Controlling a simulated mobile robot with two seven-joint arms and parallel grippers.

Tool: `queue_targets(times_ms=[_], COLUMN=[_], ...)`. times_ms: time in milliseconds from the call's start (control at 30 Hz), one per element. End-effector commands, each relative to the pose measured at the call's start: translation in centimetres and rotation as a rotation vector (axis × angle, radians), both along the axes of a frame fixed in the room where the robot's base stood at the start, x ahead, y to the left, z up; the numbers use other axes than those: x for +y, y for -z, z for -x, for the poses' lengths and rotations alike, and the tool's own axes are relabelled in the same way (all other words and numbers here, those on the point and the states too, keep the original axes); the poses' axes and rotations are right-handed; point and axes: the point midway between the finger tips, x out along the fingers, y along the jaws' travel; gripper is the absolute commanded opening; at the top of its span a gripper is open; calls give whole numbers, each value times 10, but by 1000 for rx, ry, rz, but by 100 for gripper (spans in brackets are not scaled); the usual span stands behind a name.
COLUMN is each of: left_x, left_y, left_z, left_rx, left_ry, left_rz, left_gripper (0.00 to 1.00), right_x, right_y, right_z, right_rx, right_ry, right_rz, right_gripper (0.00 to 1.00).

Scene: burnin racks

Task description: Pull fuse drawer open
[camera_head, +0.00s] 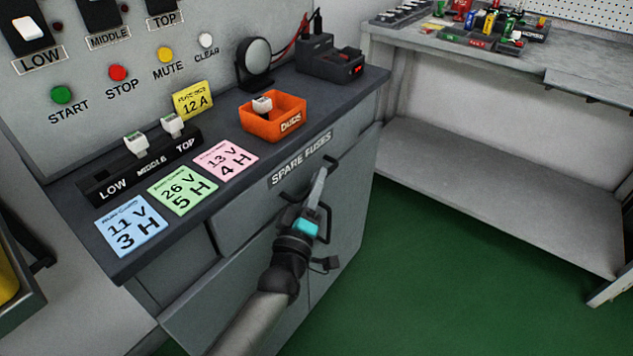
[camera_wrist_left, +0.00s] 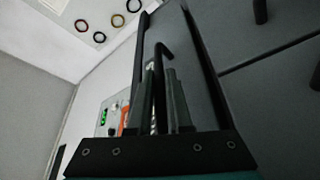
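The fuse drawer (camera_head: 255,208) is the grey front under the counter edge, below the "SPARE FUSES" label (camera_head: 301,160). It looks closed. Its dark bar handle (camera_head: 328,166) shows beside my fingers. My left gripper (camera_head: 318,184) is at this handle, its arm coming from below. In the left wrist view, the dark handle (camera_wrist_left: 159,57) runs between the two close-set fingers of my left gripper (camera_wrist_left: 160,72). They appear shut on it, though contact is hard to see. My right gripper is not in view.
An orange bin (camera_head: 262,124) holding a white-topped fuse, coloured cards and a fuse holder (camera_head: 140,165) lie on the counter (camera_head: 215,142). More cabinet fronts with a second handle (camera_head: 329,222) are below. A workbench (camera_head: 470,50) stands right. Green floor (camera_head: 440,270) is clear.

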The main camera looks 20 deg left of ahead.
Motion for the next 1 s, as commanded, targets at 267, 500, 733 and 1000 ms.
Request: queue_targets(times_ms=[267,500,733,1000], left_x=[0,0,0,0], left_y=[0,0,0,0], left_z=[0,0,0,0], left_rx=[0,1,1,1], left_ry=[0,1,1,1], left_rz=[-1,-1,-1,-1], left_gripper=[0,0,0,0], right_x=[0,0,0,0], right_y=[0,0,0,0], right_z=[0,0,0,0], right_rx=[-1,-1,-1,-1], right_ry=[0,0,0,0], right_rz=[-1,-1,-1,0], right_gripper=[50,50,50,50])
